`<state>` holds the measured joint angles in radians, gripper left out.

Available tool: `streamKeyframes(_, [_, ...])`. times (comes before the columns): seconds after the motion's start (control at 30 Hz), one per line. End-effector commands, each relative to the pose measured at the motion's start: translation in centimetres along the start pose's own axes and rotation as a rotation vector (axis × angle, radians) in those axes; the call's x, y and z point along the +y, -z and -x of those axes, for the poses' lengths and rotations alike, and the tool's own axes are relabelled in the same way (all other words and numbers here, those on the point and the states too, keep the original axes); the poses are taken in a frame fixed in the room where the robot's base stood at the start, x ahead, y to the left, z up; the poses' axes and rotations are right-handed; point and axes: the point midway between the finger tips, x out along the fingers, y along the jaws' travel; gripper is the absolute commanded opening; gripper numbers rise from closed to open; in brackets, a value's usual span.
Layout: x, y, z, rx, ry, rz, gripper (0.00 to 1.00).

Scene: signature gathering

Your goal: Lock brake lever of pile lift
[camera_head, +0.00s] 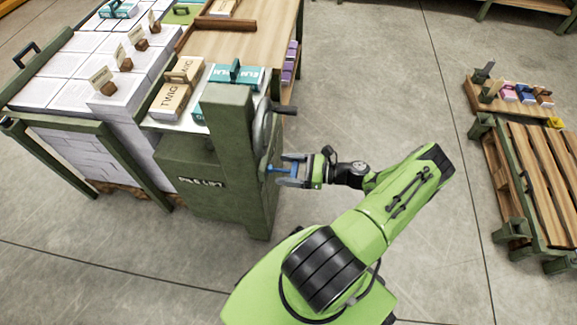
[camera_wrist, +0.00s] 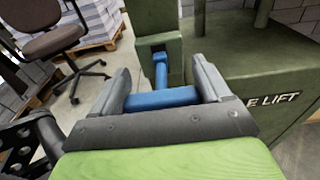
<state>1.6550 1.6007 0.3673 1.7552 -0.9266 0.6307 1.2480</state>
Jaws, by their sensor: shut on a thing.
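The pile lift (camera_head: 225,165) is a green machine with a tall column and a white label on its front. Its brake lever is blue and sticks out from the column's right side, low down (camera_head: 272,169). My gripper (camera_head: 283,170) is at the lever, with its fingers on either side of the blue handle. In the wrist view the blue lever (camera_wrist: 160,98) has a crossbar lying between the two grey fingers of my gripper (camera_wrist: 163,90), and a stem running up to the green column. The gripper is shut on this crossbar. The lever's pivot is partly hidden.
A handwheel (camera_head: 262,122) stands out from the column just above my gripper. Stacks of white paper (camera_head: 75,65) and a wooden tabletop (camera_head: 255,45) lie behind the lift. A wooden pallet (camera_head: 545,170) is at the right. Floor between is clear. An office chair (camera_wrist: 60,40) shows in the wrist view.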

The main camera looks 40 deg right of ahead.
Motion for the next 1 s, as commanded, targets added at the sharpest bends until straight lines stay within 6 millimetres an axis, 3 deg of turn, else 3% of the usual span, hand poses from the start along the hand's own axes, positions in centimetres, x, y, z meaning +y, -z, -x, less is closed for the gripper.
streamKeyframes(0.03, [0.0,-1.2,0.1,0.042,-0.003,-0.002,0.22])
streamKeyframes(0.33, [0.1,-2.4,-0.3,0.243,-0.003,-0.002,0.22])
streamKeyframes(0.8, [0.0,-3.0,-0.9,0.257,-0.002,0.003,0.22])
streamKeyframes(0.83, [0.0,-3.0,-0.9,0.257,-0.002,0.004,0.81])
streamKeyframes(0.93, [0.0,-2.9,-0.9,0.259,-0.002,0.003,0.97])
streamKeyframes(1.0, [0.0,-2.9,-0.8,0.261,-0.001,0.002,0.98])
